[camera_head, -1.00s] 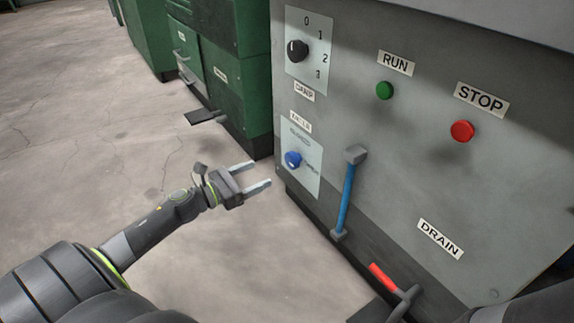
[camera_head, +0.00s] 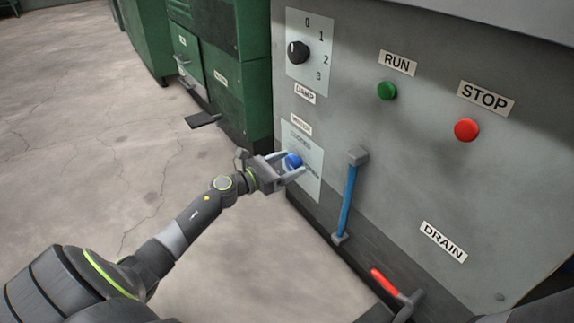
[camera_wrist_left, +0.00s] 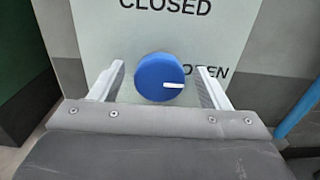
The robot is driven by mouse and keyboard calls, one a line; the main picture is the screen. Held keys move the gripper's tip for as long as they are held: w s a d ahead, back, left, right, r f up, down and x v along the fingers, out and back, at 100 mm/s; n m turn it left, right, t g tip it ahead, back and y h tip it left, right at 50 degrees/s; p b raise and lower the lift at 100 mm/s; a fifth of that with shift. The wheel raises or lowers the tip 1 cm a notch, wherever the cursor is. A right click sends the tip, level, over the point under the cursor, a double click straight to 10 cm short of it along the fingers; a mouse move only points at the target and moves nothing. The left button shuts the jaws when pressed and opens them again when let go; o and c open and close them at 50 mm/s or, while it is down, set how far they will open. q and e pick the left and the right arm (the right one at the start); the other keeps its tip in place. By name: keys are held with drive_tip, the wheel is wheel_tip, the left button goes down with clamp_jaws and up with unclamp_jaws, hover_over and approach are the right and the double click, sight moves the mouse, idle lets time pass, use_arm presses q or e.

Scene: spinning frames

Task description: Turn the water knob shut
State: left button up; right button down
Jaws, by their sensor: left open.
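The blue water knob (camera_head: 292,161) sits on a pale plate (camera_head: 313,181) at the left side of the grey machine front. In the left wrist view the round knob (camera_wrist_left: 160,78) has a white mark pointing right, toward the word OPEN. The word CLOSED stands above the knob. My left gripper (camera_head: 292,169) is open, with one finger on each side of the knob. In the left wrist view both fingers (camera_wrist_left: 161,84) show a gap to the knob at the sides. My right gripper is not in view.
A blue bar handle (camera_head: 347,195) stands right of the plate, and a red-handled drain lever (camera_head: 384,282) is lower right. A black dial (camera_head: 298,52) is above. Green (camera_head: 387,91) and red (camera_head: 466,130) buttons are at upper right. Green cabinets (camera_head: 240,95) stand behind left.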

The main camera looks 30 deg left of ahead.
use_arm(q)
drive_tip(key=shift+c, duration=0.4)
drive_tip(key=c, duration=0.9)
